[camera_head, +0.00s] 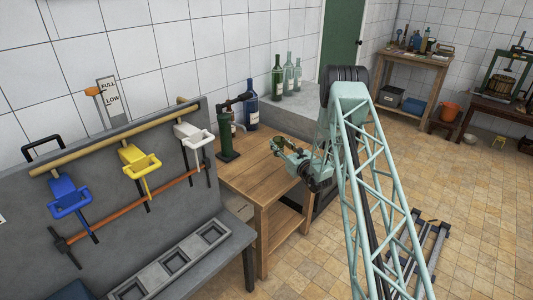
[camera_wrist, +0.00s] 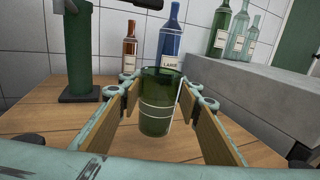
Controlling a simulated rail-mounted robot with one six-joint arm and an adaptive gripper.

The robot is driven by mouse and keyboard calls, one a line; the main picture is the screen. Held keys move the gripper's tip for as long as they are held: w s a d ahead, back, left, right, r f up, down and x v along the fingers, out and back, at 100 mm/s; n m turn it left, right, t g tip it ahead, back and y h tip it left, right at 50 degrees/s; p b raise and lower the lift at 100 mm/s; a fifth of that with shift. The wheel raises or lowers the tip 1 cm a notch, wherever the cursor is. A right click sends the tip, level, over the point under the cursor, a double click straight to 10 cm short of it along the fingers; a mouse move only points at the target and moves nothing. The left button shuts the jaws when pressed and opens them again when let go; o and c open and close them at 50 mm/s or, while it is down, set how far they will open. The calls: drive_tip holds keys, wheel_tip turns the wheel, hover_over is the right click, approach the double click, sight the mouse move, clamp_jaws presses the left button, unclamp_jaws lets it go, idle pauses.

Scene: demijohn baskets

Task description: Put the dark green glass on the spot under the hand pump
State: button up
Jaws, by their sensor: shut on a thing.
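The dark green glass (camera_wrist: 157,112) stands upright between the fingers of my gripper (camera_wrist: 166,88) in the wrist view. My gripper is shut on it, with one finger along each side. I cannot tell whether its base touches the wood. The hand pump (camera_wrist: 76,45) is a green column on a dark square base, left of the glass, with a dark spout reaching right near the top edge. In the head view the pump (camera_head: 226,135) stands on the wooden table, left of my gripper (camera_head: 276,146). The glass is hard to make out there. The spot under the spout is not clearly visible.
The wooden table (camera_head: 250,172) has bare room between pump and gripper. A blue bottle (camera_wrist: 171,35) and a brown bottle (camera_wrist: 130,45) stand behind the glass. Green and clear bottles (camera_head: 277,77) stand on a grey ledge (camera_wrist: 245,85). A grey rack panel (camera_head: 110,190) stands left.

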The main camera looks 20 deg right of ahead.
drive_tip(key=s+a+r+n+g+y, duration=0.1)
drive_tip(key=s+a+n+g+y, duration=0.2)
drive_tip(key=s+a, duration=1)
drive_tip(key=s+a+r+n+g+y, duration=0.1)
drive_tip(key=s+a+n+g+y, duration=0.3)
drive_tip(key=s+a+n+y, duration=0.3)
drive_tip(key=s+a+y, duration=0.1)
drive_tip(key=s+a, duration=0.2)
drive_tip(key=a, duration=0.3)
drive_tip(key=s+a+y, duration=0.2)
drive_tip(key=s+a, duration=0.2)
drive_tip(key=a, duration=0.2)
drive_tip(key=shift+s+a+r+g+y, duration=0.15)
drive_tip(key=shift+s+r+g+y, duration=0.05)
drive_tip(key=shift+r+g+y, duration=0.15)
drive_tip(key=shift+a, duration=0.1)
